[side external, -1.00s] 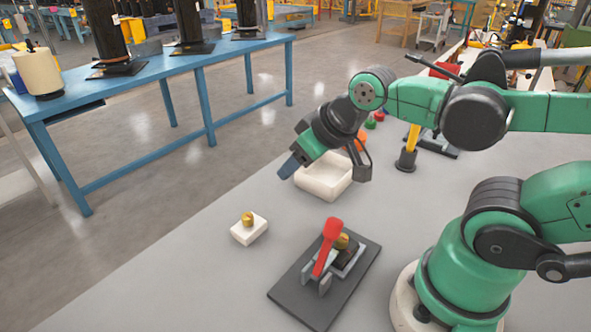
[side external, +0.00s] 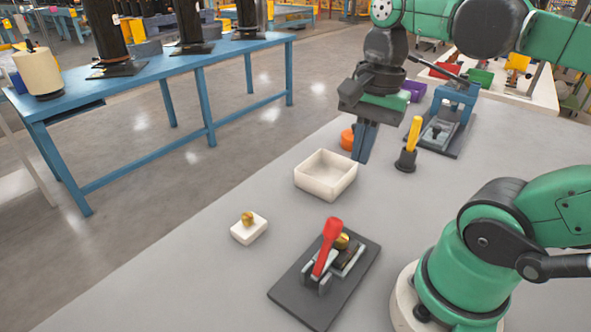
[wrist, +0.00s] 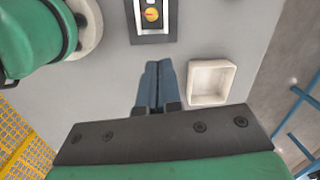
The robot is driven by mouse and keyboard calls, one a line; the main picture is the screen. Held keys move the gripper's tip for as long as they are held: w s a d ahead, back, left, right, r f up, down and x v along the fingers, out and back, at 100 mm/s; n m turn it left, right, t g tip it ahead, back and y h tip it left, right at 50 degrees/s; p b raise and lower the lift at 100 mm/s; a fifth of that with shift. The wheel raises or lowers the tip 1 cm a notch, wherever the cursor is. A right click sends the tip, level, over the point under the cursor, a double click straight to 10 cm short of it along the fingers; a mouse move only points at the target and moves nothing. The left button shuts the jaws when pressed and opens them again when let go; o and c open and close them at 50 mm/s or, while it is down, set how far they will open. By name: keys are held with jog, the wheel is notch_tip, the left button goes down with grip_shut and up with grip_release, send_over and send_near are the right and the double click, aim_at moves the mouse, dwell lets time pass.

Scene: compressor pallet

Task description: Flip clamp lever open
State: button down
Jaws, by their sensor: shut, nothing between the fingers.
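The clamp (side external: 345,262) sits on a dark grey plate (side external: 297,297) at the front of the table. The clamp plate also shows at the top of the wrist view (wrist: 151,36), cut off by the frame edge. My gripper (side external: 361,158) points down behind the white tray, well away from the clamp. Its blue fingers (wrist: 158,66) are together and empty in the wrist view.
A white open tray (side external: 325,188) lies between gripper and clamp; it looks empty. A white block with a brass piece (side external: 249,230) is at left. A yellow-handled tool in a black stand (side external: 405,160) and a blue fixture (side external: 453,105) stand to the right of my gripper.

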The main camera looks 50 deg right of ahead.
aim_at(327, 248)
jog(key=shift+f, duration=0.1)
jog(key=f, duration=0.9)
jog(key=shift+w+a+f, duration=0.3)
jog(key=shift+a+f, duration=0.05)
jog(key=shift+f, duration=0.05)
jog(key=shift+s+a+r, duration=0.1)
jog(key=shift+a+r, duration=0.15)
jog(key=shift+a, duration=0.35)
jog(key=shift+s+a+r, duration=0.15)
jog(key=shift+a+r, duration=0.15)
jog(key=shift+a, duration=0.35)
jog(key=shift+s+a+r, duration=0.1)
jog(key=shift+a+r, duration=0.15)
jog(key=shift+a, duration=0.35)
jog(key=shift+a, duration=0.1)
